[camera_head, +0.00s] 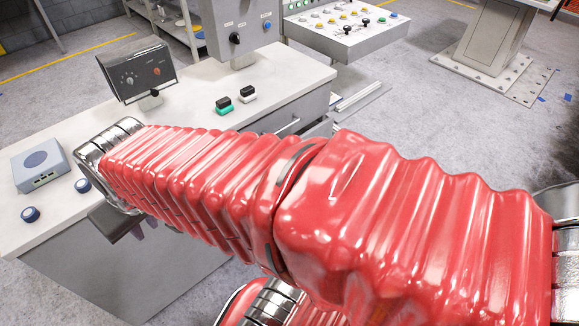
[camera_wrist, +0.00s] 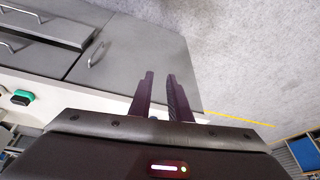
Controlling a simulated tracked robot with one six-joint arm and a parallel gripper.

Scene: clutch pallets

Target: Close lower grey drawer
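The lower grey drawer (camera_wrist: 62,30) shows in the upper left of the wrist view, where the cabinet appears upside down. It stands out from the cabinet front, and its handle (camera_wrist: 22,11) is near the top left corner. In the head view a bit of the drawer (camera_head: 321,128) shows past the cabinet's right end; my red arm hides the rest.
An upper drawer handle (camera_wrist: 8,47) and a grey door with a handle (camera_wrist: 97,54) are on the cabinet front. The white worktop (camera_head: 190,90) carries a control box (camera_head: 137,72), small switches and a grey-blue device (camera_head: 40,165).

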